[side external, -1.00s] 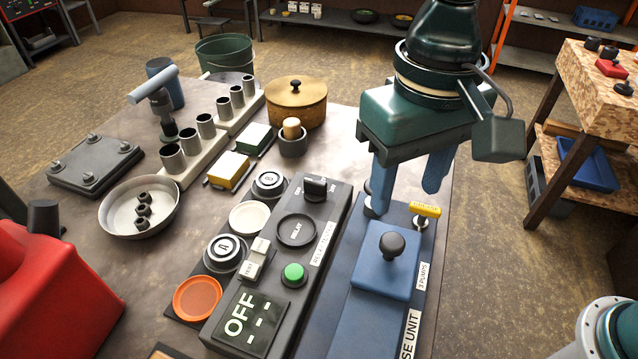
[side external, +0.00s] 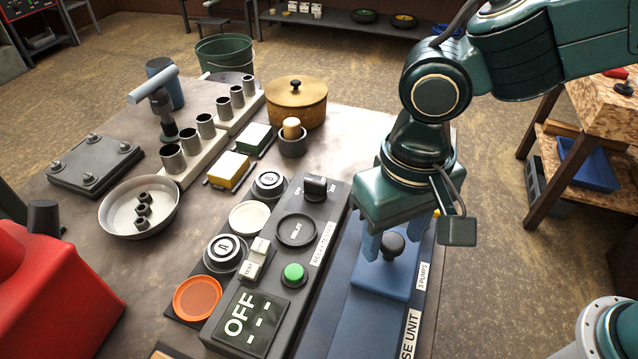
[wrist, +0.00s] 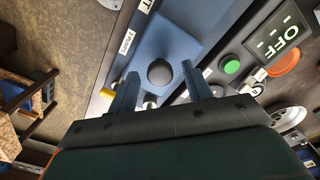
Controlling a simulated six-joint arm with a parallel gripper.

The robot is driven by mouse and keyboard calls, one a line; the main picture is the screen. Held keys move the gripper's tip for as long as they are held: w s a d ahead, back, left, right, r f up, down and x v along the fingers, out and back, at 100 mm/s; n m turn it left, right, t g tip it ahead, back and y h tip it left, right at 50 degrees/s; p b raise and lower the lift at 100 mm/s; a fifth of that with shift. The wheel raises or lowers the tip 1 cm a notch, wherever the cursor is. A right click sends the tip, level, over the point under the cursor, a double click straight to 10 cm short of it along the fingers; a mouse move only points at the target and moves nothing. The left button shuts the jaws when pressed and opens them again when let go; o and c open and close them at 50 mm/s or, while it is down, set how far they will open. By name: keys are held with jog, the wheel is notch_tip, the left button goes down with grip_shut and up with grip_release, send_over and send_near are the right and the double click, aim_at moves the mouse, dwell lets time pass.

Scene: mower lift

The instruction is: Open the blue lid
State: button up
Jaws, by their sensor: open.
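The blue lid (side external: 368,284) lies flat on the blue fuse unit, with a dark round knob (side external: 391,246) on top. My gripper (side external: 392,256) is just above the lid, pointing down, its blue fingers spread near the knob. In the wrist view the lid (wrist: 178,38) lies beyond the fingertips. The knob (wrist: 160,72) shows between the two open fingers of my gripper (wrist: 158,75), with space on both sides. Whether the fingertips are down at knob height is hard to tell.
The grey relay control box (side external: 283,250) with green button (side external: 293,272) and OFF display (side external: 246,318) stands left of the fuse unit. A yellow handle (wrist: 108,92) sits by the lid, mostly hidden in the side view. A lidded pot (side external: 296,104) stands behind.

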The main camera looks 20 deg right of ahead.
grip_shut()
jog(key=shift+s+a+r, duration=0.1)
jog(key=shift+s+a, duration=2.85)
jog(key=shift+a, duration=0.1)
grip_release()
jog(key=shift+d, duration=0.1)
jog(key=shift+r, duration=0.1)
notch_tip(320, 180, up, 14)
jog(key=shift+f, duration=0.2)
jog(key=shift+r, duration=1.45)
dwell(1.2)
